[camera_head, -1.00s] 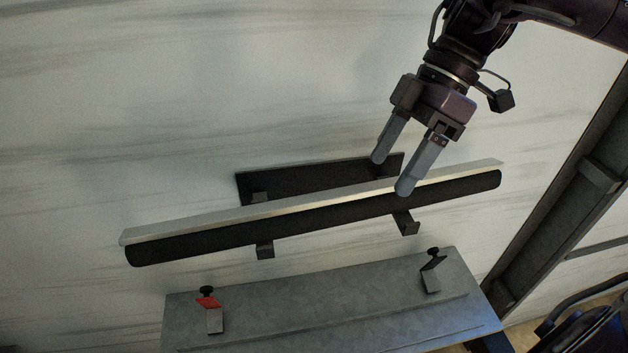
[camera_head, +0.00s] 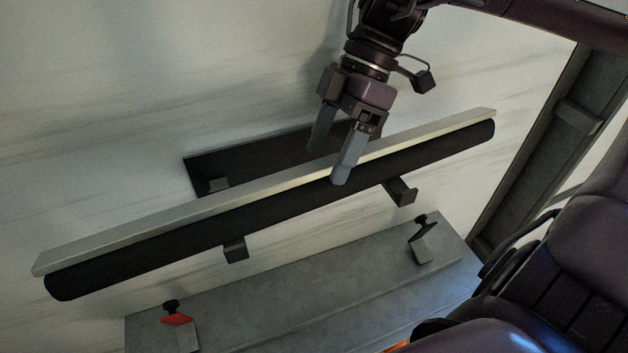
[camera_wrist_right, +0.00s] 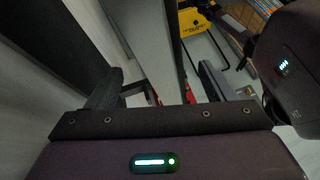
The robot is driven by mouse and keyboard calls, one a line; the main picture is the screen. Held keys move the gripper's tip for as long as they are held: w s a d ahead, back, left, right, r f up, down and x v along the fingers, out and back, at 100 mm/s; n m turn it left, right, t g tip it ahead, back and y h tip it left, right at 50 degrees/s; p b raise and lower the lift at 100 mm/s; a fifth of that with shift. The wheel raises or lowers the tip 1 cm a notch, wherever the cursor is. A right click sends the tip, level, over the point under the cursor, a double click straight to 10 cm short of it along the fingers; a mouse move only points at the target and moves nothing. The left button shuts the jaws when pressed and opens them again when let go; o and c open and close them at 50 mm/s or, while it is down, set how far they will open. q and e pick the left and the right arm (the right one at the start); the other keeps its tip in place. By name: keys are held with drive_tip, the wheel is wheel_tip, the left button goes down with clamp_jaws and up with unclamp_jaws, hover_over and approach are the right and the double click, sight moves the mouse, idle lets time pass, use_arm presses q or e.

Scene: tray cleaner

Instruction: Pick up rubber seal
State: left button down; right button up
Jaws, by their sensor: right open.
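The rubber seal appears to be the long black round strip (camera_head: 250,215) in the head view. It runs along a pale grey bar (camera_head: 150,228), slanting up to the right, and rests on a dark wall bracket with hooks. My right gripper (camera_head: 329,164) is open over the middle of the bar. One finger shows beyond the bar, against the dark back plate; the other crosses in front of the bar and its tip overlaps the black strip. I cannot tell whether they touch. The wrist view shows the open fingers (camera_wrist_right: 158,88). My left gripper is not in view.
The dark bracket plate (camera_head: 270,157) is behind the bar, and its hooks (camera_head: 236,248) stick out below. A grey metal ledge (camera_head: 300,290) below carries a red-marked clamp (camera_head: 177,319) and a black-knobbed clamp (camera_head: 424,239). A dark frame post (camera_head: 530,150) stands at the right.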

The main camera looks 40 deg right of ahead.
sight(322, 164)
drive_tip(key=p+x, duration=0.1)
drive_tip(key=x, duration=0.1)
drive_tip(key=p+x, duration=0.1)
drive_tip(key=x, duration=0.1)
drive_tip(key=shift+s+a+f, duration=0.15)
drive_tip(key=shift+s+a, duration=0.05)
drive_tip(key=shift+s, duration=0.05)
drive_tip(key=shift+w+a+f, duration=0.1)
drive_tip(key=shift+a+f, duration=0.05)
drive_tip(key=shift+f, duration=0.2)
drive_tip(key=shift+c, duration=0.3)
drive_tip(key=c, duration=1.2)
drive_tip(key=shift+r, duration=0.15)
drive_tip(key=shift+c, duration=0.6)
clamp_jaws()
drive_tip(key=shift+r, duration=0.1)
